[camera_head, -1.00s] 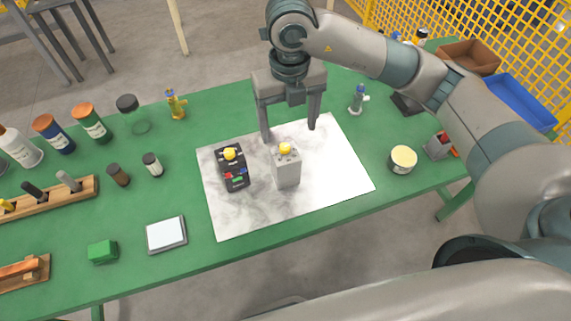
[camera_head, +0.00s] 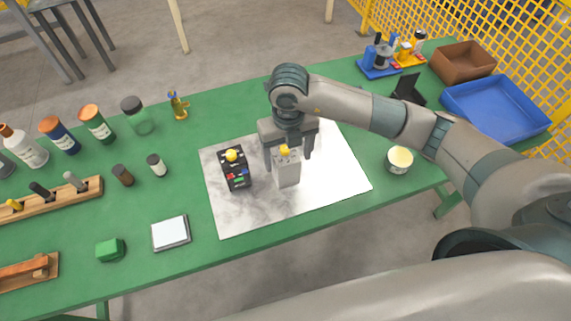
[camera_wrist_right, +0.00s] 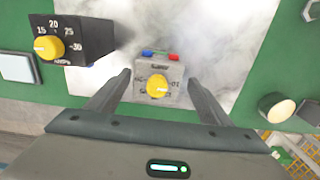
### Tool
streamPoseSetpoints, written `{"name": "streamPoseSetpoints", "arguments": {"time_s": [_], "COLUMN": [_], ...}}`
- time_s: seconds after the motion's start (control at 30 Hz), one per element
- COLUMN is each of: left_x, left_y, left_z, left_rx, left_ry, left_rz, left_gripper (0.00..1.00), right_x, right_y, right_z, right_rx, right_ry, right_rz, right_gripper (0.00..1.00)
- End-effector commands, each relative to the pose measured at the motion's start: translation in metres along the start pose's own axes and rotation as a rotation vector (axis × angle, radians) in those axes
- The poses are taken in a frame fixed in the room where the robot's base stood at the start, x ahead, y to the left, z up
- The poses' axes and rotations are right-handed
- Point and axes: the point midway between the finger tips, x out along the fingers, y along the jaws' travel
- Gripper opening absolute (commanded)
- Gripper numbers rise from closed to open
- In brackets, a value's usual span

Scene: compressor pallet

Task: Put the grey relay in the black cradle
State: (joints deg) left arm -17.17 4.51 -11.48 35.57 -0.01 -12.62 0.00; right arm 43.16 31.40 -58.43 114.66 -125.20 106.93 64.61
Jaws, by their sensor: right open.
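The grey relay (camera_head: 288,174), a box with a yellow dial, stands upright on the pale marbled mat (camera_head: 335,178). It also shows in the right wrist view (camera_wrist_right: 172,74), with red and blue terminals at its far edge. My right gripper (camera_head: 289,156) is open. Its fingers (camera_wrist_right: 160,80) are lowered on either side of the relay, with visible gaps in the wrist view. A black stand-like piece (camera_head: 408,90), possibly the black cradle, is at the back right, partly behind my arm. My left gripper is not in view.
A similar black box with a yellow dial (camera_head: 235,172) stands just left of the grey relay. A blue tray (camera_head: 500,108), brown bin (camera_head: 463,62) and cream-topped tin (camera_head: 399,158) are at right. Bottles and a white-topped pad (camera_head: 170,233) are at left.

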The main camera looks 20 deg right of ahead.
Motion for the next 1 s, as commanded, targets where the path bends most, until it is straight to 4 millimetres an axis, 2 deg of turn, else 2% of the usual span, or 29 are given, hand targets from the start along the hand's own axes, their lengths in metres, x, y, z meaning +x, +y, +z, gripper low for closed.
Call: {"name": "streamPoseSetpoints", "arguments": {"time_s": [0.33, 0.57, 0.73, 1.0], "left_x": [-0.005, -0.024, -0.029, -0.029], "left_y": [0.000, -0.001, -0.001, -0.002], "left_z": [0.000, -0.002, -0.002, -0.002], "left_rx": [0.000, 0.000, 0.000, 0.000], "left_ry": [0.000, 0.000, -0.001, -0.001], "left_rz": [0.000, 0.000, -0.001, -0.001], "left_gripper": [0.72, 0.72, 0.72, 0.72], "right_x": [0.004, 0.025, 0.046, 0.052], "right_y": [0.001, 0.005, 0.005, 0.005], "right_z": [0.001, 0.003, 0.004, 0.005], "right_rx": [0.001, 0.003, 0.002, 0.001], "right_ry": [0.002, 0.004, 0.002, 0.000], "right_rz": [0.000, -0.001, 0.000, 0.000], "right_gripper": [0.73, 0.73, 0.73, 0.73]}}
